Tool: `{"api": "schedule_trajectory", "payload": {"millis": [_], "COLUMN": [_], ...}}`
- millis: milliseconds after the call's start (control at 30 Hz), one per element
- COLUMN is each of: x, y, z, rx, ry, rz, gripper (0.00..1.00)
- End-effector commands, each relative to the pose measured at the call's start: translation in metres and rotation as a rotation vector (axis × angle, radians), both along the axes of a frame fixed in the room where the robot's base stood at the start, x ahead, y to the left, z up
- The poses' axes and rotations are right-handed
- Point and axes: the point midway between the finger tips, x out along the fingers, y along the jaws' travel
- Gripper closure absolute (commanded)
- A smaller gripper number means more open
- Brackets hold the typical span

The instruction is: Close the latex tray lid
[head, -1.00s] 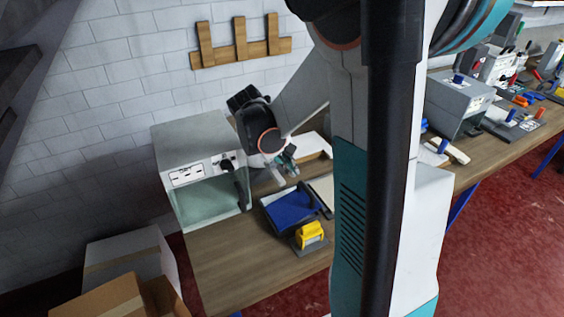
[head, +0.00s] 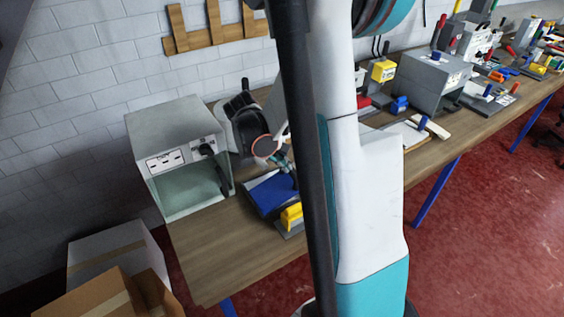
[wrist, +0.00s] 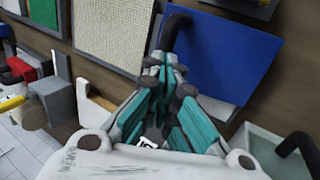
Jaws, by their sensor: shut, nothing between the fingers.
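In the head view my gripper (head: 284,164) is just behind the panel, partly hidden by my arm.
A grey cabinet (head: 175,120) with an open front stands left. A yellow block (head: 291,216) sits before the tray. A beige woven panel (wrist: 112,32) lies beside it. Cardboard boxes (head: 115,290) stand on the floor. The bench's front left is clear.

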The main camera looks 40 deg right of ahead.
Motion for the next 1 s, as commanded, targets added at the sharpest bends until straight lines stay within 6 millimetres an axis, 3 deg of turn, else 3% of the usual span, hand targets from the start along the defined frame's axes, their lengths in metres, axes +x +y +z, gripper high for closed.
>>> {"api": "schedule_trajectory", "payload": {"millis": [433, 833, 1000], "x": [-0.006, -0.006, -0.003], "y": [-0.026, -0.026, -0.025], "z": [-0.037, -0.034, -0.018], "rx": [0.093, 0.092, 0.092], "ry": [-0.023, -0.022, -0.022], "rz": [-0.001, 0.000, 0.002], "gripper": [1.00, 1.00, 1.00]}}
